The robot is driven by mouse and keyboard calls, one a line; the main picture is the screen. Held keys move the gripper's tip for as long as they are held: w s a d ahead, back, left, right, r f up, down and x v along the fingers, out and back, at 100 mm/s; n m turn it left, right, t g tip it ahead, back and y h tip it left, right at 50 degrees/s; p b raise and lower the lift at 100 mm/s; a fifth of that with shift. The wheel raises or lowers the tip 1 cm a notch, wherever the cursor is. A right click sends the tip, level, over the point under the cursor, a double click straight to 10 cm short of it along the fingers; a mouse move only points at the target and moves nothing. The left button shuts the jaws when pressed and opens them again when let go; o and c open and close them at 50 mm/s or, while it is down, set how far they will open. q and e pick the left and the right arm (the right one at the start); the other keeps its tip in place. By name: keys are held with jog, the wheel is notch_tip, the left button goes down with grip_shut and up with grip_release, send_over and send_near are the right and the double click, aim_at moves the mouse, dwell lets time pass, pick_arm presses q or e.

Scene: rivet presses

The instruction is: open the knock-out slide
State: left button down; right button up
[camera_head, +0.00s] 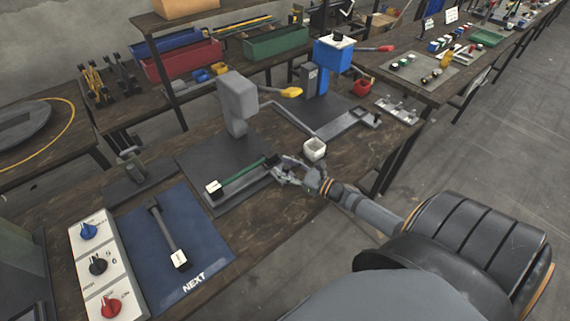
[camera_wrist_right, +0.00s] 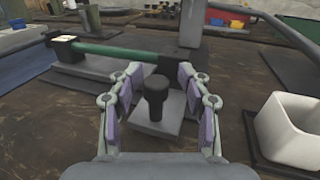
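The grey press (camera_head: 238,100) stands on a dark base plate (camera_head: 205,158) in the head view. At its front is a green bar with a black block and a white tag at its left end (camera_head: 214,188); the bar also shows in the wrist view (camera_wrist_right: 115,50). At the right end of this fixture is a light grey plate (camera_wrist_right: 148,128) with an upright dark knob (camera_wrist_right: 156,98), which looks like the slide's handle. My right gripper (camera_head: 282,172) is open, its fingers (camera_wrist_right: 157,92) on either side of the knob with gaps showing. My left gripper is out of view.
A white square cup (camera_head: 314,149) stands just right of my right gripper; it also shows in the wrist view (camera_wrist_right: 290,130). Behind is a blue press (camera_head: 333,55) with a red handle. A blue mat (camera_head: 205,240) and a knob panel (camera_head: 92,262) lie front left.

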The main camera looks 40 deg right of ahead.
jog(key=shift+a, duration=0.1)
jog(key=shift+s, duration=0.15)
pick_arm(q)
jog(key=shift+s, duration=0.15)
pick_arm(e)
jog(key=v, duration=1.1)
jog(key=shift+s+d, duration=0.25)
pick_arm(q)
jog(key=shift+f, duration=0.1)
